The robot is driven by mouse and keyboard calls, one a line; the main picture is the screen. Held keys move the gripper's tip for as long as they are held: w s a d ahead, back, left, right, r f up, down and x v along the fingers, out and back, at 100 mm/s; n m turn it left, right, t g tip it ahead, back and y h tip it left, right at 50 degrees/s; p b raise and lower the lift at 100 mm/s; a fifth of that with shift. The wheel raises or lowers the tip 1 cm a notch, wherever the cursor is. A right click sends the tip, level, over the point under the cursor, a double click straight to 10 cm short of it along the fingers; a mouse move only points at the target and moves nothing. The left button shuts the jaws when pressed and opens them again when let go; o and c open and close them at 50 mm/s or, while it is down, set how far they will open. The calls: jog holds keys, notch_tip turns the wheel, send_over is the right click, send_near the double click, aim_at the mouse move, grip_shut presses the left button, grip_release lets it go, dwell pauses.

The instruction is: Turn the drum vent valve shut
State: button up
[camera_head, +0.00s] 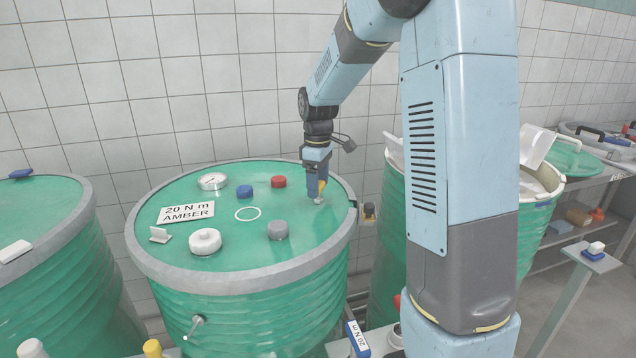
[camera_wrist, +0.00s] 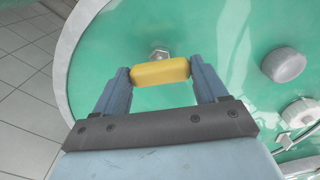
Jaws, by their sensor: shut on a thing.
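The drum vent valve has a yellow handle (camera_wrist: 160,72) and a metal stem (camera_wrist: 158,54) on the green lid of the middle drum (camera_head: 250,265). My gripper (camera_wrist: 160,82) is shut on the yellow handle, one finger at each end, in the wrist view. In the head view my gripper (camera_head: 318,185) reaches down to the right side of the lid, and the yellow handle (camera_head: 323,185) shows only in part beside its fingers.
The lid also bears a grey cap (camera_head: 278,230), a white cap (camera_head: 205,241), a blue cap (camera_head: 245,191), a red cap (camera_head: 279,181), a gauge (camera_head: 213,181) and a sign (camera_head: 187,212) reading "20 N m AMBER". A second green drum (camera_head: 60,270) stands at the left.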

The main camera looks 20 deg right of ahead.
jog(key=m, duration=0.5)
jog(key=shift+r+m, duration=0.1)
jog(key=shift+m, duration=0.2)
jog(key=m, duration=0.5)
jog(key=shift+w, duration=0.1)
dwell(0.3)
jog(key=o, duration=1.1)
jog(key=shift+c, duration=0.2)
notch_tip(320, 180, up, 14)
jog(key=shift+f, duration=0.2)
